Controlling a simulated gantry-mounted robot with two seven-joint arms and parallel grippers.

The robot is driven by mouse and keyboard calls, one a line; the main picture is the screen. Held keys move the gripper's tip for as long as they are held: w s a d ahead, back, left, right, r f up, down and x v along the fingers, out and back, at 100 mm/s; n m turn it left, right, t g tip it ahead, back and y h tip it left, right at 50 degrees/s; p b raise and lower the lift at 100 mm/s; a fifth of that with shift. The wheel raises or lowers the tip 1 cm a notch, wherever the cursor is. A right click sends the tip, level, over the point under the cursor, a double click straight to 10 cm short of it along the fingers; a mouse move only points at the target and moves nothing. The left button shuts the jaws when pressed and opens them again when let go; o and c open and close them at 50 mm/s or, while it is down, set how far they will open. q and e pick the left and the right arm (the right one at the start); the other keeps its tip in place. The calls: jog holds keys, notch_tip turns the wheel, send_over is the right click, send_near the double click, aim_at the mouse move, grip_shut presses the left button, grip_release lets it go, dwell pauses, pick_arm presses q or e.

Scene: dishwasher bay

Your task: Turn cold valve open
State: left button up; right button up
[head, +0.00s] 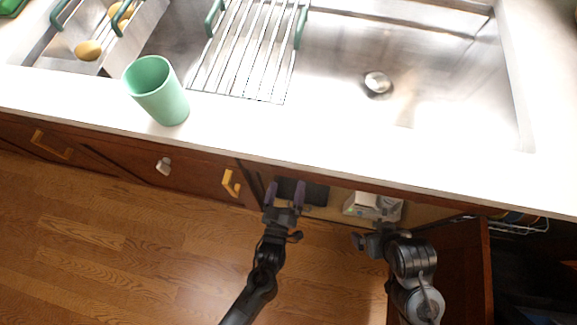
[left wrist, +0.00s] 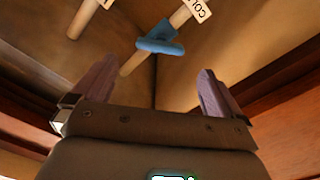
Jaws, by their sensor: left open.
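The cold valve is a blue handle (left wrist: 160,46) on a tan pipe (left wrist: 136,64) in the left wrist view. A white label (left wrist: 198,9) on this pipe reads "COL", with the rest cut off. My left gripper (head: 285,192) reaches into the open cabinet below the counter. In the left wrist view its two purple fingers (left wrist: 154,88) are apart and empty, with the blue handle beyond them, not touching. The valve is hidden in the head view. My right gripper (head: 360,240) is near the cabinet's right side, and its finger gap is unclear.
A second pipe (left wrist: 88,20) stands left of the cold one. The white counter edge (head: 290,150) overhangs the cabinet. A white object (head: 374,206) is inside it, near my right gripper. An open cabinet door (head: 470,270) stands right. A green cup (head: 158,95) is on the counter.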

pick_arm(q)
jog(key=shift+s+a+p, duration=0.25)
jog(key=shift+s+p, duration=0.05)
jog(key=shift+s, duration=0.95)
jog(key=shift+c, duration=0.2)
